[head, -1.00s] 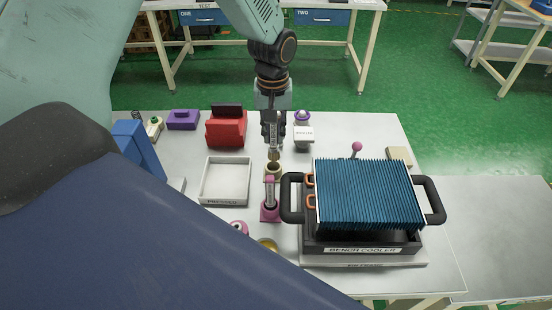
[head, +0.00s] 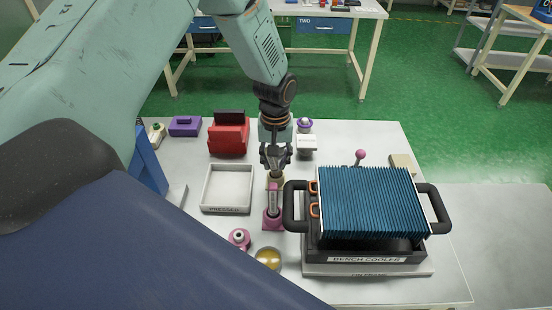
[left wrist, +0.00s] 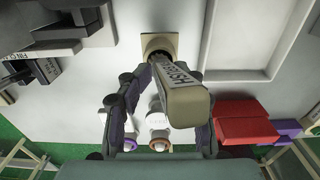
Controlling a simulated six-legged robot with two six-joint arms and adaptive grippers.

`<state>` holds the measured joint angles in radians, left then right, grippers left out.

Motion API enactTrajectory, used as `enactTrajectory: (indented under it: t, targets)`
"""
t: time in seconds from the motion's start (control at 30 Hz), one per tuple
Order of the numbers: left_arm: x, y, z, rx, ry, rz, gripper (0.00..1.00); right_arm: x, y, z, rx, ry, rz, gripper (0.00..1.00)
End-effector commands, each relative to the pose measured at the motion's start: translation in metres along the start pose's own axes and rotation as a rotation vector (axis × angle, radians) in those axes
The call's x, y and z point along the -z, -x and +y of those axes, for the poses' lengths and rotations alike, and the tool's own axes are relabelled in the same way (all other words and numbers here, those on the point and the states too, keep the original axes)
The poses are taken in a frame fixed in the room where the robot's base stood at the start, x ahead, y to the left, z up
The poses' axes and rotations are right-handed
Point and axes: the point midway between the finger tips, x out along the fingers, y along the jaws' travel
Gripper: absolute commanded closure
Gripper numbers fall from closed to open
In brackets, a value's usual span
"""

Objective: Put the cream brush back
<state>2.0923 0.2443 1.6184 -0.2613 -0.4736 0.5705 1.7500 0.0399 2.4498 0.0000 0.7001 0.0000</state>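The cream brush (left wrist: 188,105), a tapered handle with a dark label, stands in the opening of a square cream holder (left wrist: 158,45). In the left wrist view it leans toward the camera, and its lower end is hidden inside the holder. My left gripper (left wrist: 172,72) has its fingers spread on both sides of the brush, apart from it. My right gripper is not in view.
The bench cooler (head: 368,205) with blue fins and black handles is close on the right. A white tray (head: 228,188) is on the left. A red box (head: 228,138), purple block (head: 185,126) and white-and-purple items (head: 306,142) stand behind.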

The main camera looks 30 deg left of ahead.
Motion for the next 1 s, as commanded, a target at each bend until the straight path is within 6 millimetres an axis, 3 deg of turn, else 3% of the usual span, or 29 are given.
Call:
enactTrajectory:
  t: [0.33, 0.47, 0.8, 1.0]
  targets:
    - [0.001, 0.002, 0.001, -0.001, 0.000, 0.002, 0.59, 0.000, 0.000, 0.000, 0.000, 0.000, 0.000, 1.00]
    - [0.002, 0.012, 0.001, -0.003, 0.000, 0.004, 0.59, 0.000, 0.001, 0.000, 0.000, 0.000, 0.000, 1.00]
    - [0.002, 0.080, 0.001, -0.004, 0.000, 0.006, 0.59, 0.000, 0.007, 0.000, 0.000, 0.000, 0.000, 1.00]
    - [0.002, 0.110, 0.001, -0.002, 0.000, 0.004, 0.59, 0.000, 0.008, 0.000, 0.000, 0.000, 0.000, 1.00]
